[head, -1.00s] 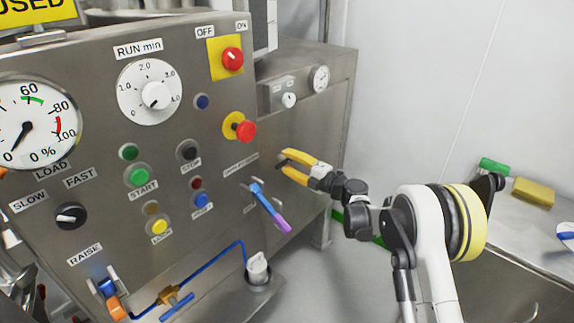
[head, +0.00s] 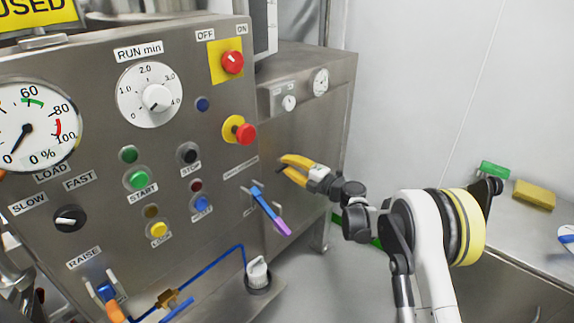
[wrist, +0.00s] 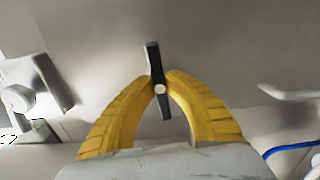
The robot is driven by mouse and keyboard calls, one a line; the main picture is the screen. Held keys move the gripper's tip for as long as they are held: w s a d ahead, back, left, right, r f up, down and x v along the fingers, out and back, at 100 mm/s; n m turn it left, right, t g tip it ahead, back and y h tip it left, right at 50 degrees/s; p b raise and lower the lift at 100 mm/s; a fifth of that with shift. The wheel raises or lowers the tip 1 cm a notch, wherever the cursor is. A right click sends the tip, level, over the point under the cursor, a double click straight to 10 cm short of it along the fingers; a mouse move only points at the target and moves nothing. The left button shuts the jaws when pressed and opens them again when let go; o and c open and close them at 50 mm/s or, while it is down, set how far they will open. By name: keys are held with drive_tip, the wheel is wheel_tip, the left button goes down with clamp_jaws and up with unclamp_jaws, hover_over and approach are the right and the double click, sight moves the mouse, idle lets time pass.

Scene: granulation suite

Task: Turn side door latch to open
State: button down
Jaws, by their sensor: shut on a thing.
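The side door latch (wrist: 153,62) is a slim dark bar with a pale round centre, on the grey metal side of the machine. In the wrist view it stands nearly upright, leaning slightly, between the tips of my yellow fingers. My gripper (wrist: 160,82) is shut on it. In the head view my gripper (head: 280,165) reaches the machine's side panel (head: 300,125) from the right. The latch is small there and mostly hidden by the fingers. No open gap of a door shows.
A blue and purple lever (head: 268,208) sticks out of the front panel, left of my gripper. A red knob (head: 245,134) is above it. A white-capped fitting (head: 258,272) is below. A counter with a yellow sponge (head: 534,194) stands at right.

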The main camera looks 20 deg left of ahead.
drive_tip(key=n, duration=1.3)
drive_tip(key=shift+b, duration=0.3)
drive_tip(key=shift+n, duration=1.9)
drive_tip(key=c, duration=1.3)
unclamp_jaws()
drive_tip(key=shift+c, duration=0.2)
drive_tip(key=shift+d, duration=0.1)
